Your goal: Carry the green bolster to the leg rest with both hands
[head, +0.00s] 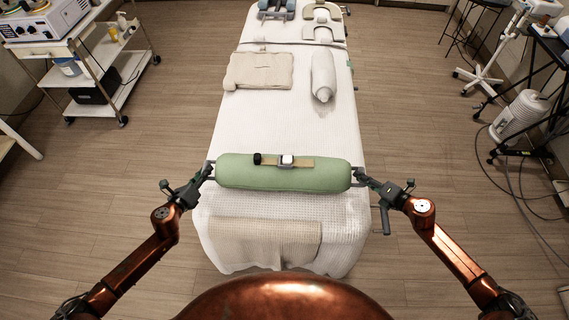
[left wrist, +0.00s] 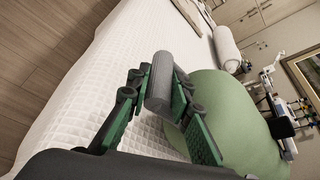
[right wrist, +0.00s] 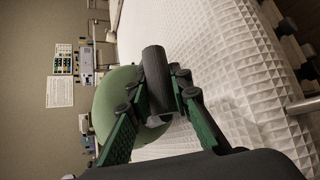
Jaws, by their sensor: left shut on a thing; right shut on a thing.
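The green bolster (head: 240,176) lies crosswise over the white-covered table (head: 215,217), near its front end. A strap with a black piece and a white buckle sits on top of it. My left gripper (head: 208,171) is shut on the grey handle at the bolster's left end; that handle also shows between the fingers in the left wrist view (left wrist: 160,82). My right gripper (head: 359,175) is shut on the handle at the right end, seen in the right wrist view (right wrist: 157,80). I cannot tell whether the bolster touches the table. I cannot tell which thing is the leg rest.
A beige folded towel (head: 258,71) and a white roll (head: 323,77) lie farther up the table. A beige cloth (head: 265,240) lies in front of the bolster. A trolley (head: 100,62) stands at the left; stands and a white canister (head: 520,112) are at the right.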

